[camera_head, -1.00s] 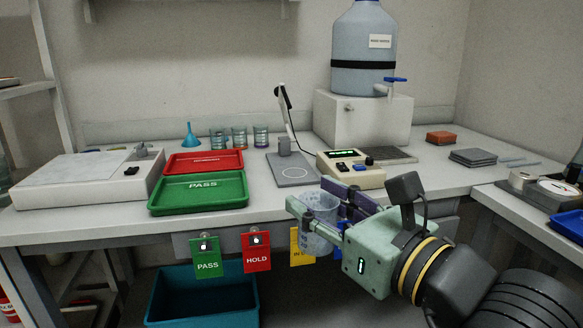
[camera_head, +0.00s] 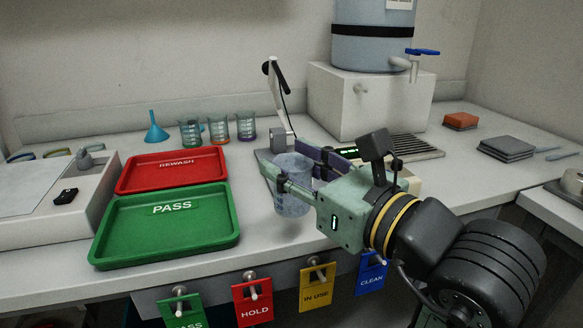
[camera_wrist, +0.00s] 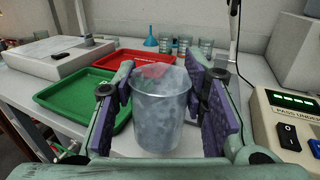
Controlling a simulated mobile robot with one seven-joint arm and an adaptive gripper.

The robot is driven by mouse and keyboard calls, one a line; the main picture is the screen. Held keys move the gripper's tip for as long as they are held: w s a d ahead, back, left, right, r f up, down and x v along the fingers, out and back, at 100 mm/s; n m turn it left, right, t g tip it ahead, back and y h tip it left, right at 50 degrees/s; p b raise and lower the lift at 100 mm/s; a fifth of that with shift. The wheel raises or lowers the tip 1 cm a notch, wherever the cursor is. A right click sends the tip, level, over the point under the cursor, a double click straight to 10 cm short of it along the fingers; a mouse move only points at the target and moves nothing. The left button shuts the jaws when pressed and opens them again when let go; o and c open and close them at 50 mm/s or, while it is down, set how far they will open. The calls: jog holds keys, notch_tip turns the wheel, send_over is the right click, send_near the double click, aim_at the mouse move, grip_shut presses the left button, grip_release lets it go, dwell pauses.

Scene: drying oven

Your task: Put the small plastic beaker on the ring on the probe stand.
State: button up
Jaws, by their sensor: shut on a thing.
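The small clear plastic beaker (camera_head: 290,203) is upright between the fingers of my gripper (camera_head: 288,168), which is shut on it. It appears held over the front part of the bench, in front of the probe stand (camera_head: 276,95). The stand has a tilted pale arm with a black probe and a grey block on a flat base. My gripper and the beaker cover most of that base, and its ring is hidden. In the wrist view the beaker (camera_wrist: 157,115) fills the middle between the purple pads.
A green PASS tray (camera_head: 165,245) and a red REWASH tray (camera_head: 140,172) lie to the left. Several glass beakers (camera_head: 218,128) and a blue funnel (camera_head: 155,128) stand behind. A meter (camera_wrist: 290,125) is close on the right. Hanging tags (camera_head: 252,300) line the bench front.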

jog(key=shift+w+d+f+p, duration=0.1)
jog(key=shift+w+f+p, duration=0.7)
jog(key=shift+w+p, duration=1.35)
jog(key=shift+w+d+f+p, duration=0.1)
jog(key=shift+w+f+p, duration=0.85)
jog(key=shift+w, duration=2.15)
jog(key=shift+w+d+f+p, duration=0.1)
jog(key=shift+w+f+p, duration=0.6)
jog(key=shift+w+p, duration=1.45)
jog(key=shift+w+b, duration=0.5)
jog(key=shift+f, duration=0.2)
jog(key=o, duration=1.3)
jog(key=shift+r, duration=0.15)
